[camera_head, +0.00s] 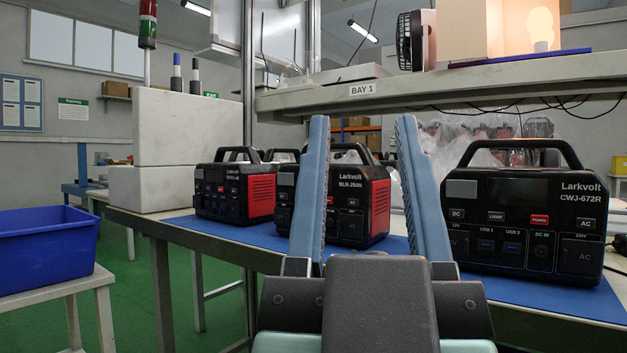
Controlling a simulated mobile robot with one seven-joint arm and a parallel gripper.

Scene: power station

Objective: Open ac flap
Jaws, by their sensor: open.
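A black Larkvolt CWJ-672R power station (525,214) stands upright on the right of the bench. Its AC flap (581,257), a dark square cover marked AC, is at the lower right of its front and looks closed. A black and red Larkvolt BLR station (375,206) stands in the middle, partly hidden behind my left finger. A smaller black and red Larkvolt station (262,194) is further left. My gripper (361,125) is open and empty, its two blue fingers pointing up and forward, left of the CWJ-672R and apart from its flap.
The stations stand on a blue mat (245,233) on the bench. A shelf (440,81) marked BAY 1 runs above, holding a fan (411,40) and a lit box. Cables hang under it. A blue bin (45,246) is at left. White blocks (185,128) stand at the bench's left end.

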